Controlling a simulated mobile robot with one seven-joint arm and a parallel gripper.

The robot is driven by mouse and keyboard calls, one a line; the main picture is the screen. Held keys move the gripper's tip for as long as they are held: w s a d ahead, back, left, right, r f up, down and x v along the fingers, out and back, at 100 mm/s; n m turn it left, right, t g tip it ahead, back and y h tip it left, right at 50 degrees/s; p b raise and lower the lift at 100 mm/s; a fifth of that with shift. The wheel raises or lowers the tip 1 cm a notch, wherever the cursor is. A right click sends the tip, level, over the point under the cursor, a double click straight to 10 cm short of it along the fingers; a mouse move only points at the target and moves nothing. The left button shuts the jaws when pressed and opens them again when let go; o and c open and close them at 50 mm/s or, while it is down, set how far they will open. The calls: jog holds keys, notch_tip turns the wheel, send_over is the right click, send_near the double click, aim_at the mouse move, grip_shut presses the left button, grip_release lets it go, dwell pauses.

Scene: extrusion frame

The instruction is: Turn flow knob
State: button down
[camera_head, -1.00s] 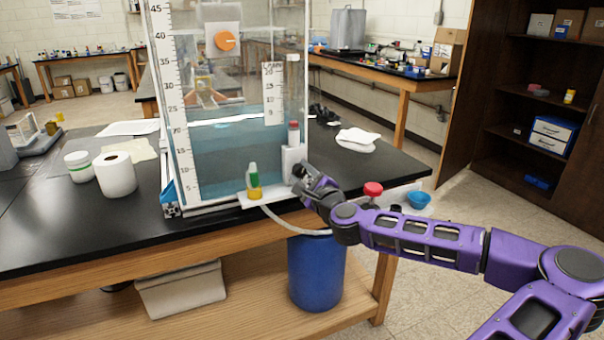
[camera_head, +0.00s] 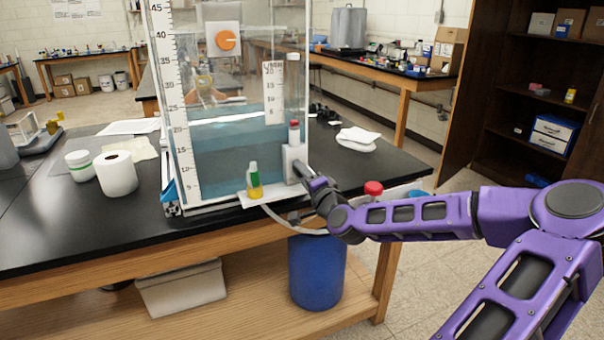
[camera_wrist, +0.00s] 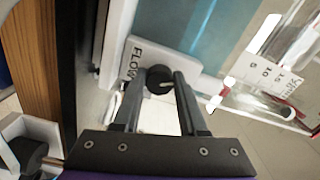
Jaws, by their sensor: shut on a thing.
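The flow knob (camera_wrist: 158,80) is a small black round knob on a white block marked FLOW, seen in the wrist view. The block (camera_head: 294,162) stands at the lower right of the clear water tank (camera_head: 235,150) in the head view. My gripper (camera_wrist: 160,84) is shut on the knob, with one finger on each side of it. In the head view my gripper (camera_head: 306,175) reaches the block from the right, and its fingers hide the knob. The knob's pointer direction cannot be made out.
A green-and-yellow vial (camera_head: 254,182) stands on the white ledge left of my gripper. A hose (camera_head: 290,228) runs below the ledge. A red-capped item (camera_head: 374,188) stands close behind my arm. A blue bin (camera_head: 317,272) is under the table's edge.

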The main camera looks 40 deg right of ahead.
jog(key=shift+n, duration=3.9)
jog(key=shift+d, duration=0.1)
jog(key=shift+c, duration=2.3)
grip_release()
jog(key=shift+s+f, duration=0.1)
